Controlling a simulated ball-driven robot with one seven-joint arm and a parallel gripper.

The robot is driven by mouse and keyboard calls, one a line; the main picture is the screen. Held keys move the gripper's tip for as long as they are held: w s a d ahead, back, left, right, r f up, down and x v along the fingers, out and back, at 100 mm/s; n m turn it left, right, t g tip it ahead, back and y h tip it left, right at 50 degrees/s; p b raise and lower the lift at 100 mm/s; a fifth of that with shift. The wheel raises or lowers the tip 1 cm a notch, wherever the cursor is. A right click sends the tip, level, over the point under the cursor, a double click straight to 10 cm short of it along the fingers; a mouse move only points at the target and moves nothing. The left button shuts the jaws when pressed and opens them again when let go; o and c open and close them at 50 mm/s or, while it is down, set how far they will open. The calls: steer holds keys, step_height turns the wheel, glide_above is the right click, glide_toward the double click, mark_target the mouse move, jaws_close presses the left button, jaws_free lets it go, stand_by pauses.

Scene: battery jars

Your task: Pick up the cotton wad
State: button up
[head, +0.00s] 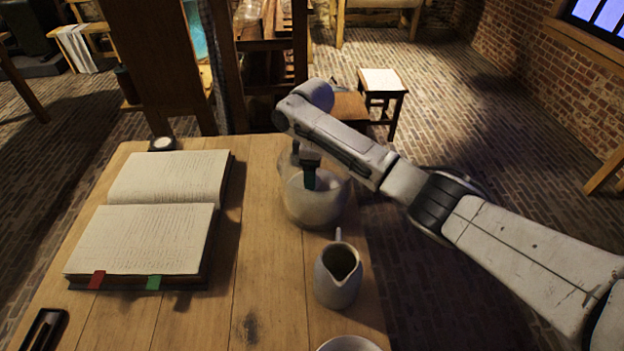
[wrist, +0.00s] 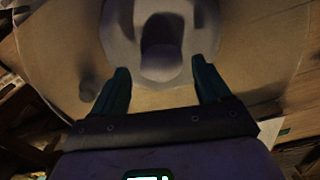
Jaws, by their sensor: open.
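A rounded glass jar (head: 318,208) with a pale, cloudy look stands near the table's right edge in the head view. My gripper (head: 310,182) points down at the jar's upper part. In the wrist view my gripper (wrist: 161,72) is open, its two dark green fingers apart and nothing clasped. A pale lumpy form (wrist: 160,66) with a dark hollow shows just beyond and between the fingertips, inside a large round outline like the jar's. It may be the cotton wad, but I cannot tell for sure. No wad is clearly distinct in the head view.
A grey-white jug (head: 338,285) stands just in front of the jar. A pale bowl (head: 349,344) is cut off at the bottom edge. A large open book (head: 150,225) lies on the left of the wooden table (head: 265,270). The table is bare between book and jug.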

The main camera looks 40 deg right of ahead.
steer(key=shift+f, duration=1.25)
steer(key=shift+c, duration=0.4)
steer(key=c, duration=0.9)
steer(key=shift+r, duration=0.15)
steer(key=shift+c, duration=0.3)
steer(key=shift+r, duration=0.6)
steer(key=s+r+p, duration=0.5)
steer(key=s+r, duration=0.6)
steer(key=s, duration=0.3)
steer(key=shift+a+r+p, duration=0.3)
steer(key=shift+a+p, duration=0.1)
steer(key=shift+a, duration=0.05)
